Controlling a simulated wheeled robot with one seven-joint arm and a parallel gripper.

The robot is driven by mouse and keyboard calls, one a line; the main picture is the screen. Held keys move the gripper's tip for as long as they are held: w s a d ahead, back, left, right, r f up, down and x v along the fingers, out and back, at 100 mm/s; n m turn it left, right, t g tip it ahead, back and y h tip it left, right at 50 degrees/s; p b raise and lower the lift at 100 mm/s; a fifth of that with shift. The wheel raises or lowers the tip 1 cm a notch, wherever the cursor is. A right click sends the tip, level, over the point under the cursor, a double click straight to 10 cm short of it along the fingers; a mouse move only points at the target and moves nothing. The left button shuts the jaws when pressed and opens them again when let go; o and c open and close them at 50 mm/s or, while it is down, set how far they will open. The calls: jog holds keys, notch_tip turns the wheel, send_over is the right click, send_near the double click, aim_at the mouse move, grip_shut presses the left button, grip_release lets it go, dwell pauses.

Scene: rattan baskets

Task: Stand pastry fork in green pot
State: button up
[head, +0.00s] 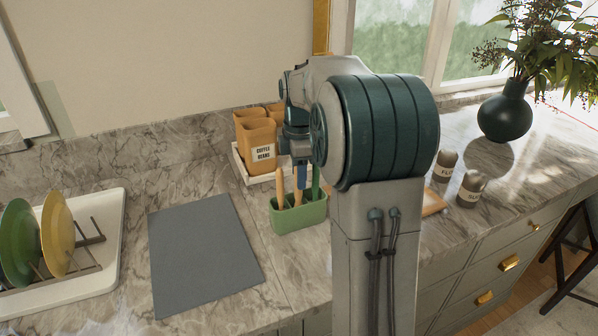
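The green pot (299,218) is a small light-green rectangular holder on the marble counter, right of a grey mat. A tan wooden handle (280,184) and a dark green handle (316,181) stand up from it. Between them is a slim upright piece, blue above and orange-brown below (299,196), its lower end at the pot's opening. I cannot tell for sure that this is the pastry fork. My gripper (300,166) points down just above the pot, at the top of this piece. Its fingers are small and partly hidden by my arm, so their grip is unclear.
Orange-brown canisters (257,142), one labelled coffee beans, stand in a white tray close behind the pot. The grey mat (203,255) is bare. A white dish rack with plates (101,281) is at left. Two labelled shakers and a dark vase (505,118) are at right.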

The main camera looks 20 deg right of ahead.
notch_tip(320, 180, up, 14)
dwell(0.6)
jog(key=shift+f, duration=0.1)
dwell(0.4)
jog(key=s+a+f+m+t, duration=0.1)
jog(key=s+a+f+m, duration=0.2)
jog(key=s+f+m, duration=0.2)
jog(key=s+a+f+m+t, duration=0.1)
jog(key=s+a+f+m, duration=0.3)
jog(key=s, duration=0.7)
jog(key=s+a+f+m+t, duration=0.1)
jog(key=s+a+f+m, duration=0.3)
jog(key=s+f+m, duration=0.2)
jog(key=shift+s+f+m+p, duration=0.3)
jog(key=shift+s+f+m, duration=0.1)
jog(key=shift+s, duration=0.55)
